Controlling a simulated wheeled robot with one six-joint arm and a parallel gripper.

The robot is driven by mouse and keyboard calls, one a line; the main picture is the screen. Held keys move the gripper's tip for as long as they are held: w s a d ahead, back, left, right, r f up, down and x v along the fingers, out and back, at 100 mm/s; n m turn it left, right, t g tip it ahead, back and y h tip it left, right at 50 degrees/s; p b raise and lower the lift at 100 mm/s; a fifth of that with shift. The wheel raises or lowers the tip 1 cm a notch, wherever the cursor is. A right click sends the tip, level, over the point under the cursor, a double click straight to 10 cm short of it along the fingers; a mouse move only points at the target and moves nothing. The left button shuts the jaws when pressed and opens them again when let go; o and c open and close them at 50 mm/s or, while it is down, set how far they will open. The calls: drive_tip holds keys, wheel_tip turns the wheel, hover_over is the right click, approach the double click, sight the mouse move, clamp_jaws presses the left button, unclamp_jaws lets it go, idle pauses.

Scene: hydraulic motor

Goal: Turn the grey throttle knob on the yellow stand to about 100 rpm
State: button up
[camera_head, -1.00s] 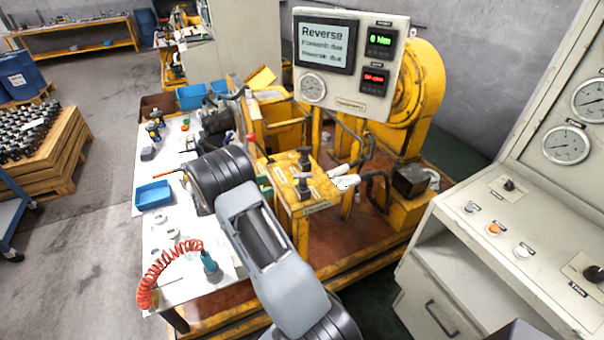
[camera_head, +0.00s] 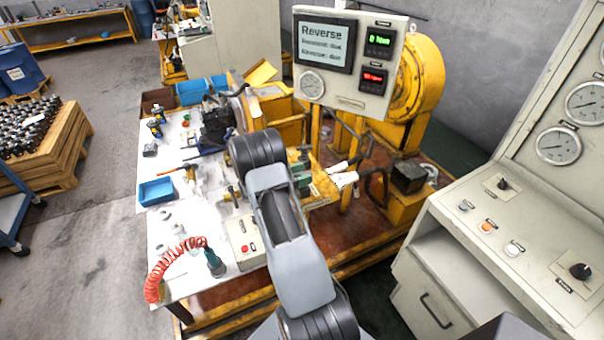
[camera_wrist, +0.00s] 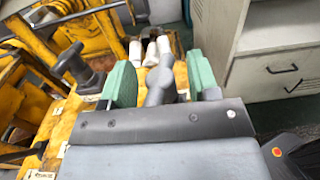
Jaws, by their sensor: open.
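The yellow stand (camera_head: 322,190) is mostly hidden behind my arm in the head view; its yellow top (camera_wrist: 60,128) shows in the wrist view. A grey knob (camera_wrist: 158,85) with a bar-like handle stands between the two green fingertips of my gripper (camera_wrist: 162,78). The gripper is open, with a pad on each side of the knob; I cannot tell if either touches it. A second dark knob (camera_wrist: 76,64) stands on the stand left of the gripper. Labels are too small to read. In the head view the gripper (camera_head: 301,176) is partly hidden by my arm.
A display panel (camera_head: 350,62) reads "Reverse", with a green and a red readout; the red number is not legible. White-gripped levers (camera_head: 343,178) stand right of the gripper. A white bench (camera_head: 165,215) with tools lies left, a grey console (camera_head: 500,235) right.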

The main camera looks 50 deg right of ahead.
drive_tip(key=c, duration=0.9)
drive_tip(key=shift+t+b, duration=0.3)
drive_tip(key=shift+c, duration=0.2)
drive_tip(key=shift+n, duration=0.3)
drive_tip(key=o, duration=0.9)
drive_tip(key=shift+o, duration=0.2)
